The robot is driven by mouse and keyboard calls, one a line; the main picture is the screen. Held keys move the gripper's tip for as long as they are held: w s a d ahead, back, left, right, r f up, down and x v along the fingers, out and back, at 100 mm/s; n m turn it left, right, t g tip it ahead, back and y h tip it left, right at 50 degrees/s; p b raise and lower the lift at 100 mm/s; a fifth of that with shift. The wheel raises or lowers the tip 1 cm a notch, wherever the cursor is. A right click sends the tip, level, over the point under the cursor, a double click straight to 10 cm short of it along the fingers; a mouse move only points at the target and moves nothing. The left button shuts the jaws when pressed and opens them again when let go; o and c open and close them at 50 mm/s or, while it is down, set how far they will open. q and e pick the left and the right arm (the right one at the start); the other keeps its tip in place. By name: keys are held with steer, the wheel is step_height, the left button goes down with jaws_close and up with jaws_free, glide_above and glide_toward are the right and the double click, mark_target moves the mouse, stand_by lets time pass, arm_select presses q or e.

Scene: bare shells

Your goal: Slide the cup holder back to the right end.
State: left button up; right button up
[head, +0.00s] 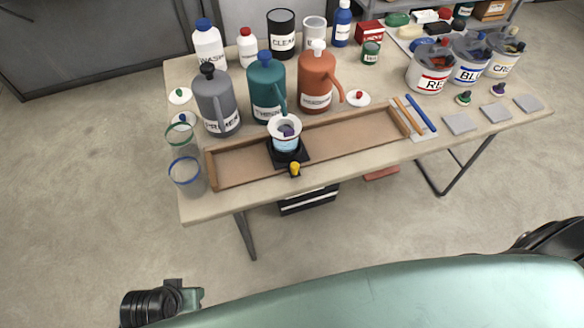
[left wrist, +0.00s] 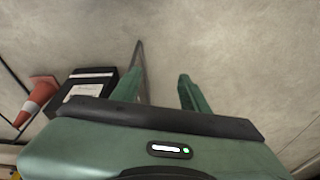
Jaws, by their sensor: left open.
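The black cup holder (head: 301,153) sits in a long shallow wooden tray (head: 235,182), left of the tray's middle. It has a yellow knob (head: 295,169) at its front. A cup with a wide white rim (head: 284,127) and something purple inside stands on the holder. The tray floor right of the holder is bare up to the right end wall (head: 398,122). My left gripper (left wrist: 160,90) is open and empty in the left wrist view, over bare floor and away from the holder. My right gripper is in neither view.
Grey, teal and orange jugs (head: 317,82) stand behind the tray. Two clear glasses (head: 185,172) stand at its left end. Orange and blue sticks (head: 421,113) lie beyond its right end. Labelled buckets (head: 430,68) stand at the right. An orange cone (left wrist: 38,95) is on the floor.

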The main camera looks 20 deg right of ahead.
arm_select(q)
step_height(320, 180, up, 5)
steer(key=w+d, duration=0.2)
steer(key=m+t+h, duration=0.6)
steer(key=t+h, duration=0.1)
steer(key=h, duration=0.2)
glide_toward(294, 167)
steer(key=w, duration=0.1)
steer(key=x, duration=0.7)
steer(key=shift+d+f, duration=0.15)
steer(key=shift+d, duration=0.2)
steer(key=shift+w+d+f, duration=0.2)
steer(key=shift+w+d, duration=0.05)
jaws_close()
